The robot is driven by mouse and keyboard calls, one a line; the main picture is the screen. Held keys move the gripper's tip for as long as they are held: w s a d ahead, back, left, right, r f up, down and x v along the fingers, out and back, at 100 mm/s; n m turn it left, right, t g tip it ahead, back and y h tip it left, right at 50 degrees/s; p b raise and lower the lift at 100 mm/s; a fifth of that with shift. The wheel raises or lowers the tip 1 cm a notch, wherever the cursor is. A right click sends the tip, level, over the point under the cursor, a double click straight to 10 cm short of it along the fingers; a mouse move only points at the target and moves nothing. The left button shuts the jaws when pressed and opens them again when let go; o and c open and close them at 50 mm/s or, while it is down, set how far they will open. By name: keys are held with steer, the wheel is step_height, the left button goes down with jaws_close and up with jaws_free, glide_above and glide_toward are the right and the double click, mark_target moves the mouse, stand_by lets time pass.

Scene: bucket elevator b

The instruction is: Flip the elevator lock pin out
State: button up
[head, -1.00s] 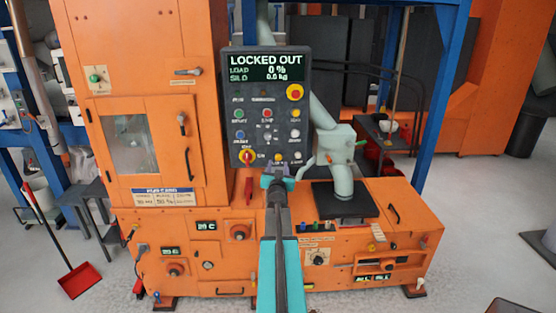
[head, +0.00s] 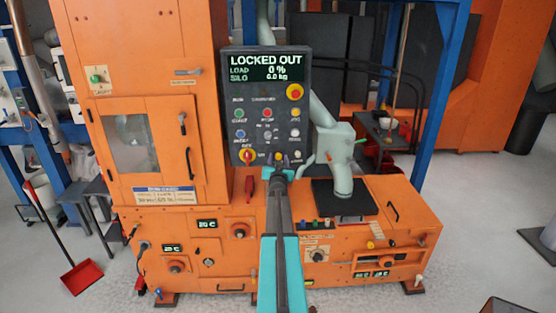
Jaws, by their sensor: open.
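The dark control panel (head: 267,108) on the orange elevator housing reads LOCKED OUT, load 0 %, silo 0.0 kg. My gripper (head: 281,160) is open in front of the panel's lower edge, right of the rotary switch and apart from the red part. My gripper and arm hide some of the panel's bottom row, and I cannot tell whether the fingers touch anything.
A pale grey-green machine arm (head: 336,150) stands on a dark plate just right of my gripper. A red emergency button (head: 295,92) is at the panel's upper right. The orange base (head: 205,262) with knobs and displays fills the front. A red dustpan (head: 82,277) lies at left.

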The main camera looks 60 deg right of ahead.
mark_target(279, 157)
jaws_close()
steer(key=shift+a, duration=0.1)
steer(key=shift+b+v, duration=1.15)
steer(key=shift+v, duration=0.25)
steer(key=shift+s+f, duration=0.1)
steer(key=shift+f, duration=0.1)
jaws_free()
steer(key=shift+a+r, duration=0.1)
steer(key=shift+r, duration=0.1)
